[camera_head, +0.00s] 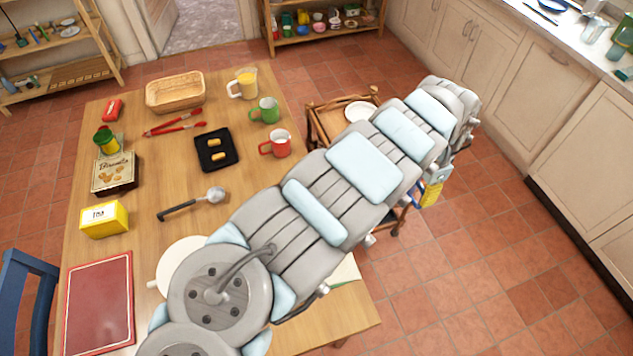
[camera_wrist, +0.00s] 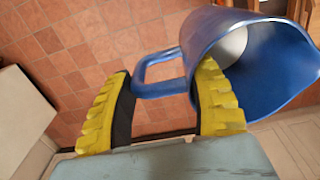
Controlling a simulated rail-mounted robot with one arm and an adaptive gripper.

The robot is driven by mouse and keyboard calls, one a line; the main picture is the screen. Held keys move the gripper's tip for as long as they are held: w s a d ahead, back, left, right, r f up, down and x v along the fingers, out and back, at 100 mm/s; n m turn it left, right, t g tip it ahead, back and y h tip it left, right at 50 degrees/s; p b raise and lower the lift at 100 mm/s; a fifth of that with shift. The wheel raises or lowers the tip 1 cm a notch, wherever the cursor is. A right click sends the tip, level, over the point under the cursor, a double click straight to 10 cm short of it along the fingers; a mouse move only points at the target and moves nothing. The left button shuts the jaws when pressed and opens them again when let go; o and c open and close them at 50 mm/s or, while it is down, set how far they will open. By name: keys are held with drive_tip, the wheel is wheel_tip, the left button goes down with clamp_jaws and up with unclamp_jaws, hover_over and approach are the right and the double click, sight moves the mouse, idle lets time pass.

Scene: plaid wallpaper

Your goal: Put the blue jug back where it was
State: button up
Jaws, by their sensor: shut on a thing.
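The blue jug (camera_wrist: 255,62) is at the upper right of the wrist view, tilted with its open mouth facing partly toward the camera. Its looped handle (camera_wrist: 150,72) lies between the yellow fingers of my gripper (camera_wrist: 165,90), which is shut on the jug at the handle. Red floor tiles show behind it. In the head view, my gripper (camera_head: 431,193) shows only as a small yellow part beyond the arm, right of the table. A bit of blue beside it may be the jug; my arm hides the rest.
A wooden cart (camera_head: 328,122) with a plate stands behind my arm. Counters (camera_head: 560,60) line the right; the floor between is clear.

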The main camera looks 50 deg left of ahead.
drive_tip(key=s+a+f+m+p, duration=0.25)
drive_tip(key=s+a+p, duration=0.25)
drive_tip(key=s+a, duration=1)
drive_tip(key=s+a+f+m+p, duration=0.1)
drive_tip(key=s+a+p, duration=0.2)
drive_tip(key=s+a, duration=0.6)
drive_tip(key=s+a+f+m+p, duration=0.15)
drive_tip(key=s+a, duration=0.45)
drive_tip(key=s, duration=0.7)
drive_tip(key=w+a+f+b, duration=0.7)
drive_tip(key=w+f+b, duration=0.2)
drive_tip(key=w, duration=0.2)
drive_tip(key=shift+w+a+f+n+b, duration=0.15)
drive_tip(key=shift+a+n+b, duration=0.1)
drive_tip(key=shift+n+b, duration=0.15)
drive_tip(key=shift+w+a+f, duration=0.1)
drive_tip(key=shift+f, duration=0.05)
drive_tip(key=shift+f+b, duration=0.7)
drive_tip(key=shift+f, duration=1)
